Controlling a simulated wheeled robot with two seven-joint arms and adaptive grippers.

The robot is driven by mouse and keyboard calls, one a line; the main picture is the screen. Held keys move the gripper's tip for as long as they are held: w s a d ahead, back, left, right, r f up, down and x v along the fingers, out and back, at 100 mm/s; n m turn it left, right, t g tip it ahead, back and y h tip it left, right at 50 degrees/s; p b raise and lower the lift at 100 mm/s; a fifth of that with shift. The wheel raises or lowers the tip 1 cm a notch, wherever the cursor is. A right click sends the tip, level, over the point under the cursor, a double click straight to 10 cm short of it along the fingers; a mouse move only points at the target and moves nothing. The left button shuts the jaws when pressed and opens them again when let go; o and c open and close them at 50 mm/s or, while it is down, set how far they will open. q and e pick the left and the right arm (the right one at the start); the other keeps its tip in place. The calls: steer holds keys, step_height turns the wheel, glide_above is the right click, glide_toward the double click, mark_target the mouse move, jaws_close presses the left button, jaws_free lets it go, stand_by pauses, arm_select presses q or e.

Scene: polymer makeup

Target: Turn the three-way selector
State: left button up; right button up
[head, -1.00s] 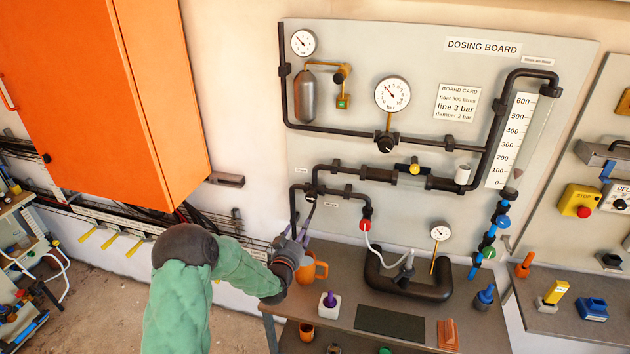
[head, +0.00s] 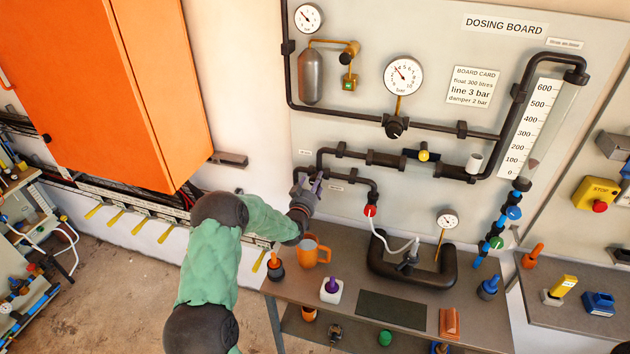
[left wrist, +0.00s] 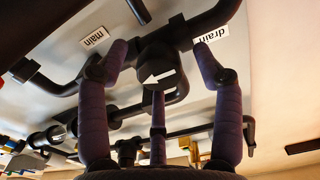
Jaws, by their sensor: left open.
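The three-way selector (left wrist: 158,52) is a dark round body on black pipes, with a white arrow on its handle. It shows in the left wrist view between a "main" label (left wrist: 95,38) and a "drain" label (left wrist: 211,34). My left gripper (left wrist: 160,58) is open, with purple fingers spread on both sides of the selector and a third finger below. I cannot tell whether any finger touches it. In the head view my left gripper (head: 308,182) is at the pipe branch on the board and hides the selector. My right gripper is in neither view.
The dosing board (head: 447,138) carries black pipes, gauges and a yellow-knobbed valve (head: 423,155). A bench (head: 345,262) below holds an orange mug (head: 314,252), a purple-knobbed block (head: 331,290) and a dark mat (head: 392,309). An orange cabinet (head: 110,80) stands left.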

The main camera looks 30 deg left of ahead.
arm_select(q)
steer(key=shift+x, duration=0.8)
steer(key=c, duration=1.2)
steer(key=shift+o, duration=0.2)
steer(key=shift+f+m+b, duration=0.15)
steer(key=shift+m+b, duration=0.25)
steer(key=shift+b, duration=0.3)
steer(key=m+b, duration=0.7)
steer(key=b, duration=0.3)
steer(key=shift+f, duration=0.15)
steer(key=shift+m+b, duration=1.5)
steer(key=shift+b, duration=0.05)
steer(key=shift+r, duration=0.2)
